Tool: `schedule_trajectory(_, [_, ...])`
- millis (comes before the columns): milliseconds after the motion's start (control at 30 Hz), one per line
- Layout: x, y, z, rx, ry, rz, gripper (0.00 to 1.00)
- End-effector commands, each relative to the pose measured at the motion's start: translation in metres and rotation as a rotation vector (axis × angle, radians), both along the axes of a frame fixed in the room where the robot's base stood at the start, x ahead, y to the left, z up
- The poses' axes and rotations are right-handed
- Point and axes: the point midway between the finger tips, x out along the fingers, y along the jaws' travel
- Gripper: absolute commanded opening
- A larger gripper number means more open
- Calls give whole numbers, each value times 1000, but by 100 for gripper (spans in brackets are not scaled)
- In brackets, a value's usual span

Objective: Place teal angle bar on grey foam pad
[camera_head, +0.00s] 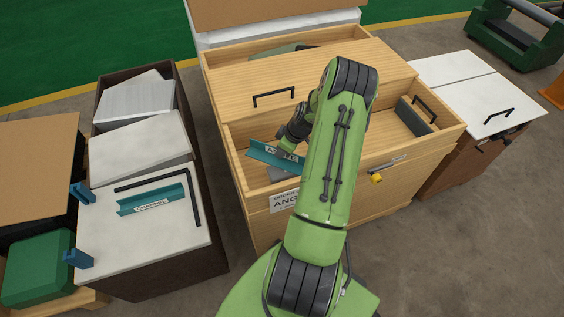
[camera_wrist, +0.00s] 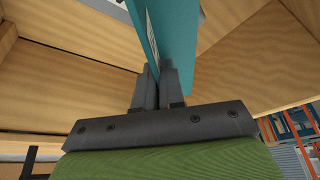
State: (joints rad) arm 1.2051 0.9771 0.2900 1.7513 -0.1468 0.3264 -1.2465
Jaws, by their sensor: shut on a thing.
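The teal angle bar (camera_head: 262,151), with a white label, is held in my gripper (camera_head: 287,148) over the left part of an open wooden box. In the wrist view my gripper (camera_wrist: 160,88) is shut on the teal angle bar (camera_wrist: 168,40), which stands up between the fingers. A grey surface, which looks like the grey foam pad (camera_head: 279,174), shows partly below the bar inside the box. The bar and my arm hide much of it. I cannot tell whether the bar touches it.
The wooden box (camera_head: 252,213) has raised walls around the bar. A dark grey block (camera_head: 413,116) stands at its right end. A second teal bar, labelled CHANNEL (camera_head: 152,199), lies on a white-topped cabinet (camera_head: 120,255) at left, beside a black L-shaped rod (camera_head: 193,200).

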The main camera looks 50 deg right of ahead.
Motion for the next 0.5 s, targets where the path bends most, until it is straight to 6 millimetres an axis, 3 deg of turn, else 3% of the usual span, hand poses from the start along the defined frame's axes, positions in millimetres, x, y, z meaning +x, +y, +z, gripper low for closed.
schedule_trajectory(267, [1,0,-46,1,-2,-1,0])
schedule_trajectory(500, [1,0,-47,-2,-2,0,0])
